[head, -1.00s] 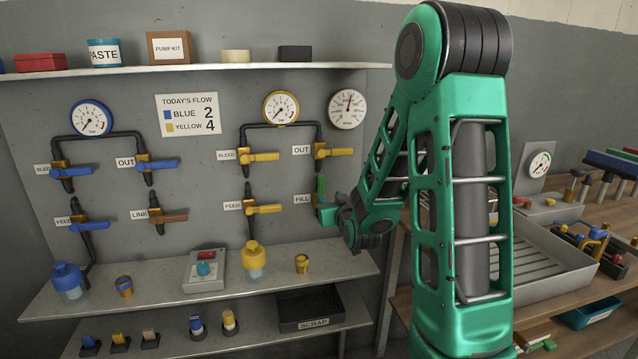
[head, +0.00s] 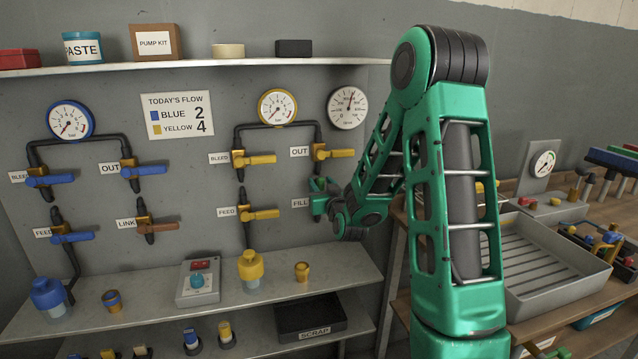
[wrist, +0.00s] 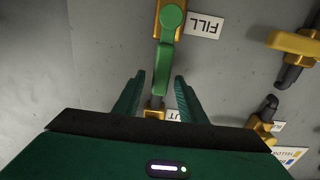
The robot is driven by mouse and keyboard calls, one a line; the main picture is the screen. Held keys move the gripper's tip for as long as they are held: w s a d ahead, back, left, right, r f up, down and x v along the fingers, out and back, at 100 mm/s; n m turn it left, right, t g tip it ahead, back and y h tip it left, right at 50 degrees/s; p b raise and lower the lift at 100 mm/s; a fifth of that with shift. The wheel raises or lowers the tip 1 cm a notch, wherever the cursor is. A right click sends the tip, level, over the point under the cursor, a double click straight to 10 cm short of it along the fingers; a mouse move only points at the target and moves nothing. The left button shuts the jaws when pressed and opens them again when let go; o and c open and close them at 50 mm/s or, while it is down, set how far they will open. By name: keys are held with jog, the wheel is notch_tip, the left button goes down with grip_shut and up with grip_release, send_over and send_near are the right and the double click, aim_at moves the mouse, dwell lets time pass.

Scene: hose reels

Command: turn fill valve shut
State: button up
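The fill valve's green handle (wrist: 165,62) runs from its round pivot down the wrist view, beside the upside-down FILL label (wrist: 204,24). In the head view the FILL label (head: 300,202) is on the wall panel, and the valve beside it is mostly hidden by my gripper (head: 322,185). My gripper (wrist: 159,75) is open in the wrist view. Its two fingers lie on either side of the handle's free end, with a visible gap on each side. I cannot tell whether the fingers are deep enough to straddle it.
The yellow OUT valve (head: 333,153) is just above, and the yellow feed valve (head: 260,214) is to the left. A grey tray (head: 550,290) sits at the right.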

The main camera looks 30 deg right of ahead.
jog(key=shift+w, duration=0.45)
grip_shut()
